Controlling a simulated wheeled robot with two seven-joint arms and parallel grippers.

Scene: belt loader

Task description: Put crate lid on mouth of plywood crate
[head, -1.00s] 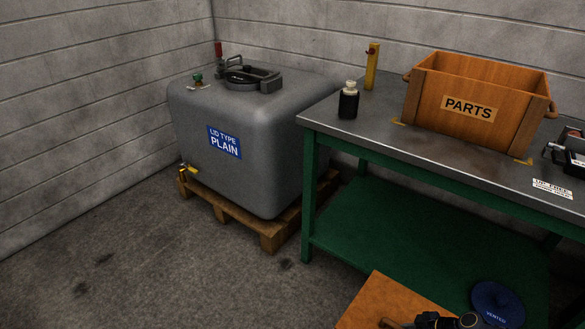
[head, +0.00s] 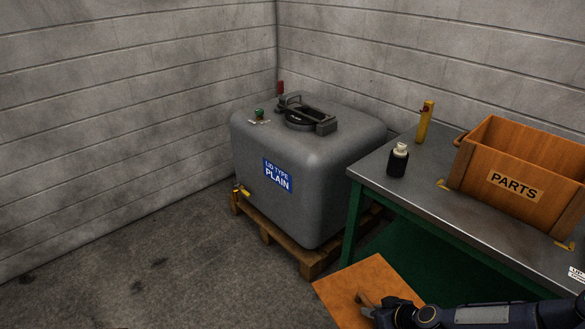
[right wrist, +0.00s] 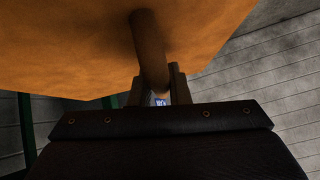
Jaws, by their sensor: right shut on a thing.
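The crate lid (head: 345,280) is a flat orange-brown board with a bar handle on it. My right gripper (head: 368,302) is shut on that handle at the bottom of the head view, holding the lid off the floor in front of the bench. In the right wrist view the handle (right wrist: 148,45) runs down between the fingers, and the lid (right wrist: 60,55) fills the top. The plywood crate (head: 480,180), labelled PARTS, stands open on the bench at the right, apart from the lid. My left gripper is out of view.
The steel-topped bench (head: 430,205) has green legs and bears a dark bottle (head: 397,162) and a yellow post (head: 424,122). A grey tank (head: 310,190) labelled PLAIN stands on a pallet (head: 308,262) left of it. Floor is clear at left.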

